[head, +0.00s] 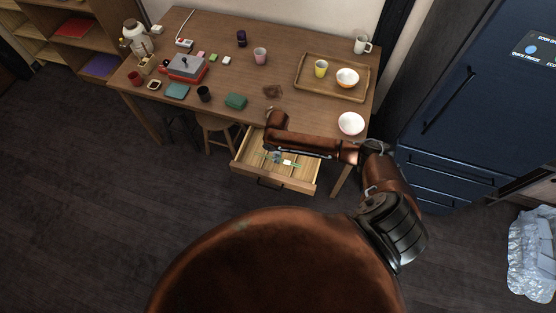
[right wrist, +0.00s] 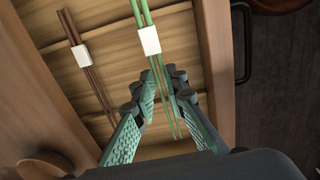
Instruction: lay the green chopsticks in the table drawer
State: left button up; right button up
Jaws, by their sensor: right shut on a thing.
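The table drawer (head: 274,177) is pulled out under the front of the wooden table, and its wooden inside shows in the right wrist view (right wrist: 105,20). My right gripper (right wrist: 165,84) is shut on the green chopsticks (right wrist: 149,40), a bundle with a white band. The fingers hold one end part of the bundle, and the rest runs out past the fingertips. In the head view the chopsticks (head: 287,162) show within the drawer's outline, below my forearm. I cannot tell whether they touch the drawer floor. My left gripper is not in view.
Brown chopsticks with a white band (right wrist: 81,55) lie in the drawer, to the left of the green ones. A stool (head: 216,124) stands left of the drawer. A white bowl (head: 351,123) and a wooden tray (head: 312,88) stand on the table's right side.

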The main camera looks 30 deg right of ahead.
jog(key=shift+w+d+f, duration=0.1)
jog(key=shift+d+f, duration=0.05)
jog(key=shift+f, duration=1.6)
jog(key=shift+f+b, duration=0.1)
jog(key=shift+b, duration=0.2)
jog(key=o, duration=0.8)
notch_tip(320, 180, up, 12)
jog(key=p, duration=0.2)
